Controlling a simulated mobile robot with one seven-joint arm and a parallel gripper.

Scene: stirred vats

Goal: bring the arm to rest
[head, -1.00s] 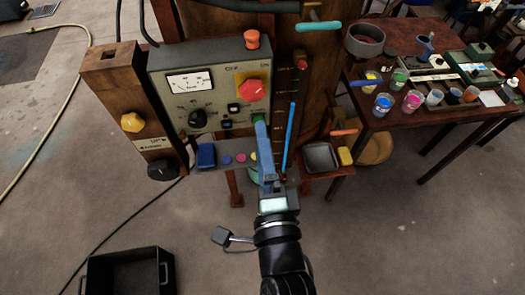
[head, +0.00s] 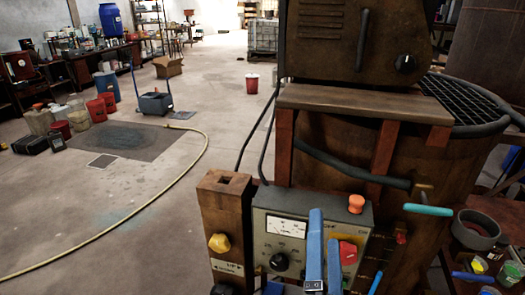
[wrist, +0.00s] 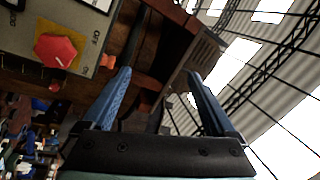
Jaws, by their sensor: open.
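My gripper (head: 324,228) has two blue fingers. In the head view they point up in front of the grey control panel (head: 262,222) at the bottom. In the wrist view my gripper (wrist: 159,75) is open, its fingers wide apart with nothing between them. The panel's red knob (wrist: 57,49) is at the upper left of that view, to the left of the fingers. In the head view the red knob (head: 348,252) is partly hidden behind a finger. I cannot tell whether the fingers touch the panel.
An orange button (head: 356,203) tops the panel. A wooden post with a yellow knob (head: 219,243) stands left of it. A teal-handled valve (head: 428,210) juts out at right, by the big vat (head: 450,165). A yellow hose (head: 165,205) crosses the open floor at left.

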